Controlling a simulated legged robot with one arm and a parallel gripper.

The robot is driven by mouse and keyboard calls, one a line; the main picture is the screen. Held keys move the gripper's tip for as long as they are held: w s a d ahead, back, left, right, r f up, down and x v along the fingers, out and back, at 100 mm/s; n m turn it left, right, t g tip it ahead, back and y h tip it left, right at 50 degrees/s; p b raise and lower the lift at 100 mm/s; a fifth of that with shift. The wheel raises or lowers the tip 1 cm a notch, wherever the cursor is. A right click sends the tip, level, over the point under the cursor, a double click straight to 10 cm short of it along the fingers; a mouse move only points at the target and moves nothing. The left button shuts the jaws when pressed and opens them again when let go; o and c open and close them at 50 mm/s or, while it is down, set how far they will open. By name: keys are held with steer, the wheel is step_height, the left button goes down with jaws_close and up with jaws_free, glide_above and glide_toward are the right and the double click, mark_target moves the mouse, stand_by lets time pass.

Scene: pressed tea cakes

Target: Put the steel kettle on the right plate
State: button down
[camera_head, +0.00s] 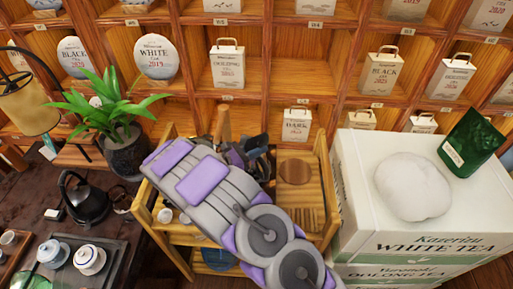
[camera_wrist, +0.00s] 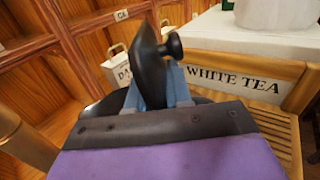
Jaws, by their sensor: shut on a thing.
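In the wrist view my gripper (camera_wrist: 158,85) has its blue-grey fingers shut on a dark, rounded thing with a round knob (camera_wrist: 147,58). It is tilted on edge; I cannot tell whether it is the steel kettle or part of it. In the head view my gripper (camera_head: 250,155) is at the far end of my grey and purple arm, over the wooden rack, and its hold is hard to make out. A dark kettle with an arched handle (camera_head: 85,198) stands on the table at the left, apart from my gripper. I cannot make out a right plate for certain.
The wooden rack (camera_head: 182,240) carries a round brown disc (camera_head: 295,171) and a small white cup (camera_head: 165,215). White tea boxes (camera_head: 365,235) stand at the right, with a pale lump (camera_head: 412,187) and green pouch (camera_head: 472,143) on top. A potted plant (camera_head: 125,155) stands left. Shelves close off the back.

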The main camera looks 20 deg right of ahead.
steer(key=shift+f, duration=0.45)
steer(key=c, duration=1.3)
jaws_free()
steer(key=shift+a, duration=0.1)
steer(key=shift+p+v, duration=2.2)
steer(key=shift+v, duration=3.2)
